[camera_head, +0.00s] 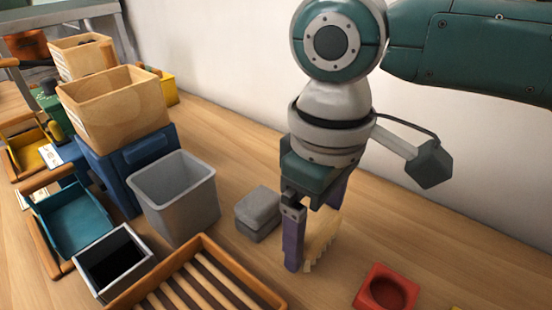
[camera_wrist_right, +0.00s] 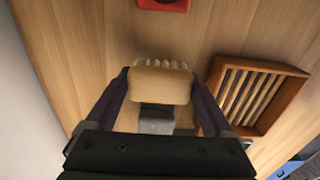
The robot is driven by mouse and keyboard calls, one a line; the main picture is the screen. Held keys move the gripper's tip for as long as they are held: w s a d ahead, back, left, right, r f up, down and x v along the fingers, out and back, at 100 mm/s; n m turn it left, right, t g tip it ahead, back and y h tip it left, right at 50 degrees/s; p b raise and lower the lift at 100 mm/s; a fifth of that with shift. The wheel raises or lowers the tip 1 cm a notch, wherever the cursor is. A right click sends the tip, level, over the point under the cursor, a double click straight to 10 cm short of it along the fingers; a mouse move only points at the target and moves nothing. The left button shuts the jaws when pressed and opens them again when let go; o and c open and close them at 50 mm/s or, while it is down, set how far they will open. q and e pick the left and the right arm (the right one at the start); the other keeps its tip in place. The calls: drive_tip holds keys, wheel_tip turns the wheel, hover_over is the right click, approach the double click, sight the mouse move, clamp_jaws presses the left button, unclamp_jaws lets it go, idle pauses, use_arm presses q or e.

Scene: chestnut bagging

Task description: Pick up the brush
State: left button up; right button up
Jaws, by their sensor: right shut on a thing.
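The brush (camera_head: 323,240) has a pale wooden body with a row of light bristles. In the head view it is partly hidden behind a finger of my right gripper (camera_head: 308,238). In the right wrist view the brush (camera_wrist_right: 161,84) lies between the two purple fingers of my right gripper (camera_wrist_right: 160,88), bristles toward the top of the picture. My right gripper is shut on the brush, fingers pointing down near the table. I cannot tell whether the brush touches the table. My left gripper is not in view.
A grey block (camera_head: 258,212) stands just left of my right gripper. A slatted wooden tray (camera_head: 212,243), a grey bin (camera_head: 175,195) and a black-lined box (camera_head: 112,262) stand further left. A red holder (camera_head: 386,289) lies to the right. The wall is behind.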

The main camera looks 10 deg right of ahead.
sight(316, 222)
use_arm(q)
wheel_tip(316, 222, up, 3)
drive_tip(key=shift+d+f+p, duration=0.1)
drive_tip(key=shift+p, duration=1.15)
use_arm(e)
wheel_tip(316, 222, up, 18)
drive_tip(key=shift+f, duration=0.15)
